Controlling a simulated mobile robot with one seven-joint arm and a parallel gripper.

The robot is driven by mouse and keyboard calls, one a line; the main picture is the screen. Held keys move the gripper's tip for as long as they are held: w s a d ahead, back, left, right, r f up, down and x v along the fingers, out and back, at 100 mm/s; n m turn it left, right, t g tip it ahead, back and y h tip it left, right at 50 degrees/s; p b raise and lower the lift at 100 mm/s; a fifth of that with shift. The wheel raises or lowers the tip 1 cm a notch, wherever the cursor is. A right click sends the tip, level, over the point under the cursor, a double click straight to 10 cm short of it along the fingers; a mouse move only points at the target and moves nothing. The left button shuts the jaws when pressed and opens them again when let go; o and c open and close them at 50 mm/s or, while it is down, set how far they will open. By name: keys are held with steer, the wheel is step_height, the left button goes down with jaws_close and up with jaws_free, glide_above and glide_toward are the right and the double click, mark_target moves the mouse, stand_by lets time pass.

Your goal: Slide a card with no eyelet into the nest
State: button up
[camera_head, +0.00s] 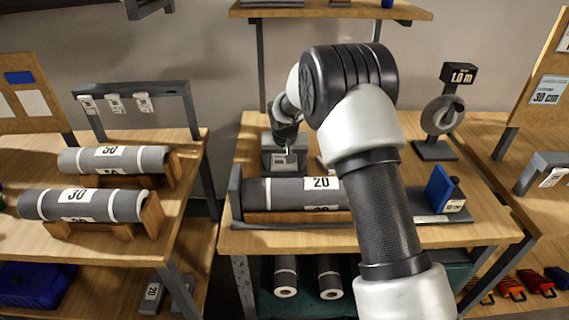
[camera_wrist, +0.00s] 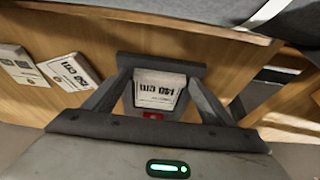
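My gripper (camera_head: 288,151) points down behind the grey roll marked 20 (camera_head: 300,190), over a small grey block (camera_head: 270,142). A white printed card (camera_wrist: 158,92) shows between the finger parts in the wrist view, its print upside down. A pale label also shows low on the block in the head view (camera_head: 280,160). I cannot tell whether the fingers touch the card or whether they are shut. Two more white cards (camera_wrist: 20,66) and (camera_wrist: 69,72) lie flat on the wooden table. I cannot clearly identify the nest.
The roll lies in a wooden cradle at the table's front. A shelf (camera_head: 330,12) is above.

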steer(key=shift+o, duration=1.1)
steer(key=shift+s, duration=0.55)
steer(key=s, duration=0.4)
steer(key=shift+s+b, duration=0.25)
steer(key=shift+b, duration=0.1)
steer(key=p+v, duration=0.5)
steer(key=v, duration=0.2)
steer(key=s+d+r+p, duration=0.1)
steer(key=s+d, duration=0.1)
steer(key=s+d+r+p, duration=0.1)
steer(key=s+d, duration=0.1)
steer(key=s+d+r+p, duration=0.1)
steer(key=d, duration=0.1)
steer(key=shift+s+d+r, duration=0.2)
steer(key=shift+s+d, duration=0.2)
steer(key=s+d+r+p, duration=0.2)
steer(key=s+d, duration=0.4)
steer(key=s, duration=0.4)
steer(key=shift+r+p, duration=0.4)
steer(key=shift+p, duration=0.45)
steer(key=shift+s, duration=0.1)
